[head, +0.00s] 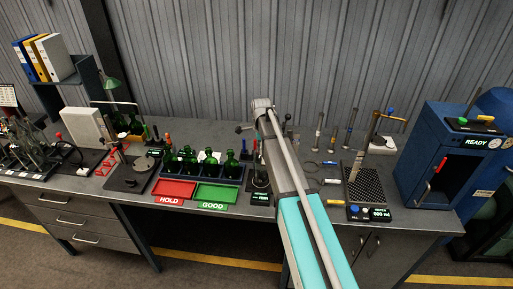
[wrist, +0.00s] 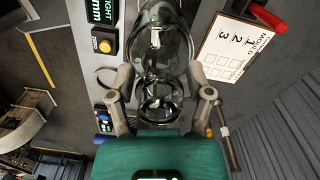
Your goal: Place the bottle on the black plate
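A clear, dark-tinted glass bottle (wrist: 157,45) lies centred between the fingers of my gripper (wrist: 162,82) in the wrist view, its round mouth towards the palm. The fingers flank it closely on both sides and appear shut on it; the contact itself is hard to see. In the head view my arm's end is raised over the middle of the bench, and its fingers and the bottle are hidden. A black perforated plate (head: 365,184) lies on the right with a display at its front. A black base (head: 126,184) with a grey disc is at left; I cannot tell which is meant.
Several green bottles (head: 190,160) stand in a rack behind the red HOLD tray (head: 174,191) and green GOOD tray (head: 217,195). A blue oven (head: 440,150) marks the right end. Upright tools stand behind the perforated plate. The wrist view shows a clipboard (wrist: 234,45).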

